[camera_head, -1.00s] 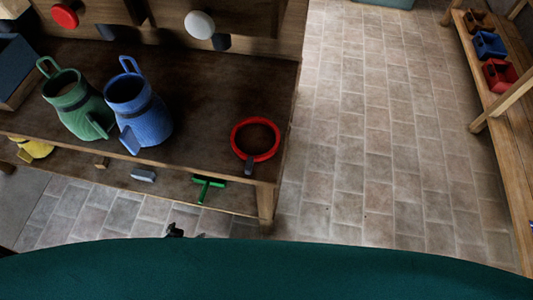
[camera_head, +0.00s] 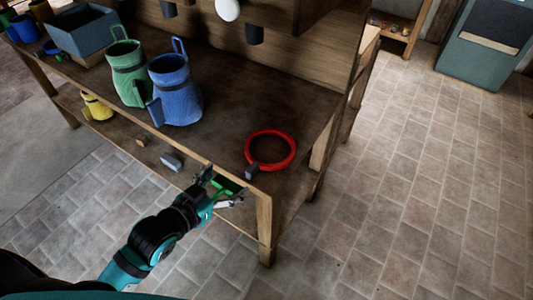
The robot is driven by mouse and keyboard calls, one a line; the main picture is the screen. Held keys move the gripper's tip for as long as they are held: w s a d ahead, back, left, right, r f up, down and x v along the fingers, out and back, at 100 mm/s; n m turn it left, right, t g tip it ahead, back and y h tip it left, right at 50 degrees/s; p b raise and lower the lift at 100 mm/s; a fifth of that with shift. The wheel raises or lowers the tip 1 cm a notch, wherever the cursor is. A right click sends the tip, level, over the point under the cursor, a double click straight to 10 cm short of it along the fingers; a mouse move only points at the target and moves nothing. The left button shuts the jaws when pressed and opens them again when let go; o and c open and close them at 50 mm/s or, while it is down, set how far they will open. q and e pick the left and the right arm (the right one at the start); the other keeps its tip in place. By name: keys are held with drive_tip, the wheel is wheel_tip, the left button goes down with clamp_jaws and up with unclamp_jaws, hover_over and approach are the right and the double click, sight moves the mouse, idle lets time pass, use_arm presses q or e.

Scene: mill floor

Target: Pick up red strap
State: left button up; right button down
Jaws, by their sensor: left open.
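The red strap (camera_head: 291,157) is a red ring with a dark grey buckle or tab at its front left. It lies flat on the dark wooden table top (camera_head: 222,135), near the right front corner. My left gripper (camera_head: 223,191) is open and empty, in front of the table's front edge, to the left of and nearer than the strap. It is apart from the strap. A green item (camera_head: 228,185) on the lower shelf shows partly behind the gripper's fingers. My right gripper is not in view.
A blue jug (camera_head: 176,92) and a green jug (camera_head: 126,75) stand left of the strap. A grey-blue box (camera_head: 82,33) is farther left. The table's front edge lies between gripper and strap. Tiled floor (camera_head: 400,215) to the right is clear.

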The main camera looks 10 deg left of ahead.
sight(254, 165)
use_arm(q)
drive_tip(key=x, duration=0.7)
drive_tip(key=shift+w+d, duration=0.15)
drive_tip(key=shift+d, duration=0.05)
drive_tip(key=x, duration=0.5)
drive_tip(key=shift+d+f+p, duration=0.15)
drive_tip(key=shift+d+p, duration=0.15)
drive_tip(key=shift+p, duration=0.1)
drive_tip(key=shift+s, duration=0.2)
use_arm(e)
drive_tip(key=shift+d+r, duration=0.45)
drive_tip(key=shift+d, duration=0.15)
use_arm(q)
drive_tip(key=shift+c, duration=0.3)
drive_tip(key=c, duration=1.2)
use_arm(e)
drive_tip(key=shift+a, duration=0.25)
use_arm(q)
drive_tip(key=shift+o, duration=0.2)
